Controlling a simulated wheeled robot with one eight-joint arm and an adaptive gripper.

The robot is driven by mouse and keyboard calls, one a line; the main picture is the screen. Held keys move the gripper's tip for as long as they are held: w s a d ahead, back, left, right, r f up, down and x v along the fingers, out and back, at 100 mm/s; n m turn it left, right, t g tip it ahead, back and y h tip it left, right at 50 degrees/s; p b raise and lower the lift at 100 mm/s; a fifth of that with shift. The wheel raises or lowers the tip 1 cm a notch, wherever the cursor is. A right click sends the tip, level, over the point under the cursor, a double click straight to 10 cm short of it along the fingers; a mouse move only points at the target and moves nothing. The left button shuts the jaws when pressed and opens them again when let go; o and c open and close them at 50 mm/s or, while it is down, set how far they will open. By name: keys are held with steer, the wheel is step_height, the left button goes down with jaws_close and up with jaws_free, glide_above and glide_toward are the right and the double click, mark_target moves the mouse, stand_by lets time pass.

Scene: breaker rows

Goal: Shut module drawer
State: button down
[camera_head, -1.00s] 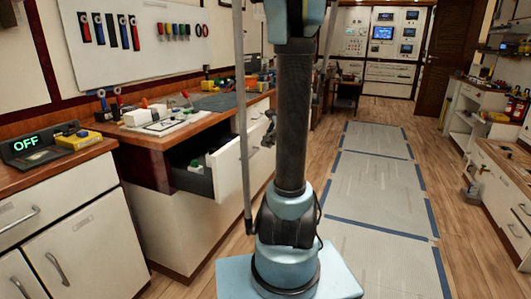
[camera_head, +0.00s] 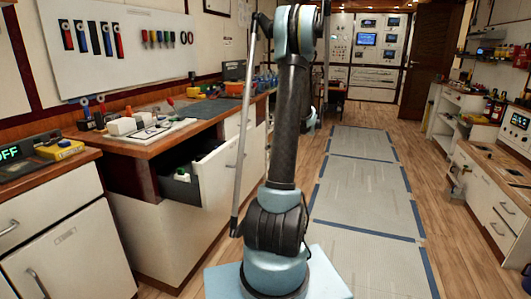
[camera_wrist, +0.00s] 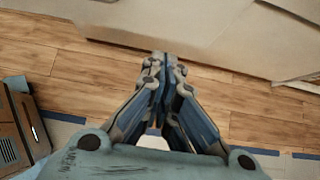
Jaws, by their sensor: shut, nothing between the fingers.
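The module drawer (camera_head: 216,173) stands pulled out of the wooden-topped cabinet left of my arm in the head view. Its pale front panel is away from the cabinet face, and part of its dark inside shows with a small green and white item in it. My gripper (camera_wrist: 160,60) shows in the wrist view with its fingers together and nothing between them. It points over the plank floor, close to the foot of a pale cabinet face (camera_wrist: 150,22). The drawer cannot be made out in the wrist view. In the head view my arm hides part of the area right of the drawer.
The worktop (camera_head: 150,133) above the drawer holds a white board and several small tools. A nearer cabinet (camera_head: 60,230) with a yellow meter (camera_head: 60,149) stands at the left. Grey floor mats (camera_head: 365,200) lie in the open aisle, with cabinets along the right side.

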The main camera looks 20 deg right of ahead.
glide_toward(246, 161)
step_height(246, 161, down, 3)
steer(key=d, duration=0.1)
steer(key=shift+w+a+f, duration=0.15)
steer(key=shift+w+a, duration=0.3)
steer(key=shift+a, duration=0.4)
steer(key=shift+w+a+f, duration=0.1)
steer(key=shift+w+a, duration=0.4)
steer(key=shift+a, duration=0.4)
steer(key=shift+w, duration=0.1)
